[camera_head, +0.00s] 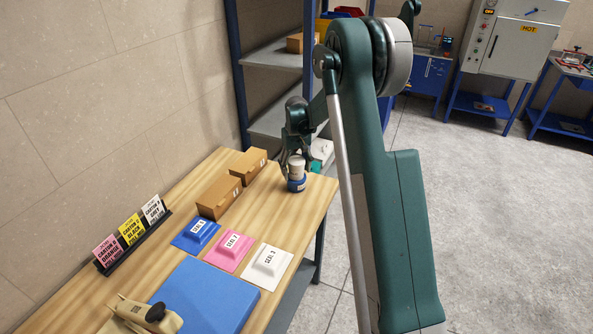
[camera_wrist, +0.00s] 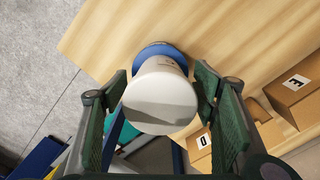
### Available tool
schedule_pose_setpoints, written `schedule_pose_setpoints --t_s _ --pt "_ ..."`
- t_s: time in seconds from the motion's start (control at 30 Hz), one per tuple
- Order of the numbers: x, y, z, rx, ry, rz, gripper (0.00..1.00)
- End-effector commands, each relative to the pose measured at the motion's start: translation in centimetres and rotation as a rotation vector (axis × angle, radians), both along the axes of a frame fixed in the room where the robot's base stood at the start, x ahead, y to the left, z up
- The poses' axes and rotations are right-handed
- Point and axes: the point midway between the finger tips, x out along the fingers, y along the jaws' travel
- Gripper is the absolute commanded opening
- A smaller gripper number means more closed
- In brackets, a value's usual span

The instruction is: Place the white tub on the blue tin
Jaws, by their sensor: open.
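The white tub (camera_head: 297,168) appears to stand upright on the blue tin (camera_head: 297,185) near the table's far right edge. In the wrist view the white tub (camera_wrist: 160,98) fills the middle, and the rim of the blue tin (camera_wrist: 159,49) shows behind it. My gripper (camera_head: 293,157) is at the tub's height, pointing down. In the wrist view its fingers (camera_wrist: 160,85) are open, one on each side of the tub, with a small gap visible at the right. Most of the tin is hidden by the tub in the wrist view.
Cardboard boxes (camera_head: 219,197) stand left of the tin. Blue, pink and white blocks (camera_head: 268,262) on mats, a blue mat (camera_head: 204,297) and a card rack (camera_head: 132,240) lie nearer. A shelf unit (camera_head: 241,70) stands behind the table (camera_head: 318,196).

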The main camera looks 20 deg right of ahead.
Motion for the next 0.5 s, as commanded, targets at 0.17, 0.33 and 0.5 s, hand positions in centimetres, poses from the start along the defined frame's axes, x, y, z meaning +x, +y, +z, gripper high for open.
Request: schedule_pose_setpoints --t_s 0.17,0.33,0.5 --pt "0.0 0.0 1.3 0.0 0.0 0.0 0.59" --pt "0.0 0.0 3.6 0.0 0.0 0.0 0.59" --pt "0.0 0.0 6.4 0.0 0.0 0.0 0.59"
